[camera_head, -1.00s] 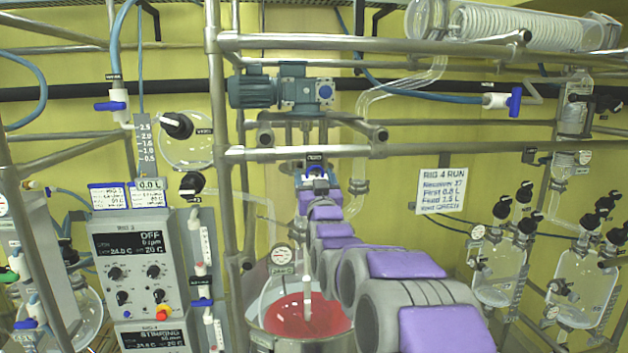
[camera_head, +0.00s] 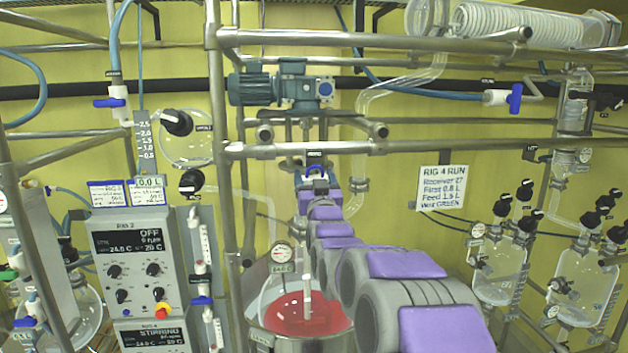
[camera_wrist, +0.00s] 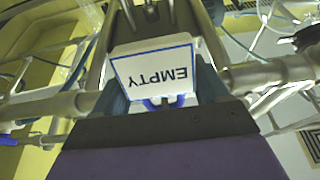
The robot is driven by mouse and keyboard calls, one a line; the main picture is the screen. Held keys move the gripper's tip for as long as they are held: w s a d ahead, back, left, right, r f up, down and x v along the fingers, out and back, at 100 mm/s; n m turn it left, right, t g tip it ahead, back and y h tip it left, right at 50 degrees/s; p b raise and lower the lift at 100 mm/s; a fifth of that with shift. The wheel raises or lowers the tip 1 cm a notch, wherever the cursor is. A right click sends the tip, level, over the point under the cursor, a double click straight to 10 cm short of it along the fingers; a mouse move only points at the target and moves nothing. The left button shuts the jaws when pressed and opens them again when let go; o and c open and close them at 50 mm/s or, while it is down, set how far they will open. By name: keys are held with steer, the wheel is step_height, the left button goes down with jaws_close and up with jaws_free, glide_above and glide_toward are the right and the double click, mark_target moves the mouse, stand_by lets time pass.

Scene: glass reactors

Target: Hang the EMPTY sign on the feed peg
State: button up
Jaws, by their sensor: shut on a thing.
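The EMPTY sign (camera_wrist: 155,72) is a white plate with a blue border, and its lettering reads upside down in the wrist view. My gripper (camera_wrist: 162,98) is shut on it, with a blue loop below the plate between the jaws. In the head view my gripper (camera_head: 314,180) is at the far end of my outstretched arm, just under a horizontal steel rail. A small dark label (camera_head: 314,154) is close above it, too small to read. I cannot make out the feed peg for certain, nor whether the sign touches anything.
The steel rail (camera_head: 420,146) crosses above my gripper. A blue-green motor (camera_head: 290,88) sits above it. A glass vessel with red liquid (camera_head: 300,312) stands below, left of my arm. A control box (camera_head: 135,265) is at left, and glass reactors (camera_head: 500,265) are at right.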

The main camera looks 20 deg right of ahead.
steer(key=o, duration=1.1)
steer(key=shift+c, duration=0.2)
steer(key=shift+c, duration=1)
steer(key=shift+s+f, duration=0.1)
steer(key=b+v, duration=0.4)
steer(key=v, duration=0.2)
steer(key=shift+s, duration=0.35)
steer(key=shift+a+f, duration=0.1)
steer(key=shift+a, duration=0.1)
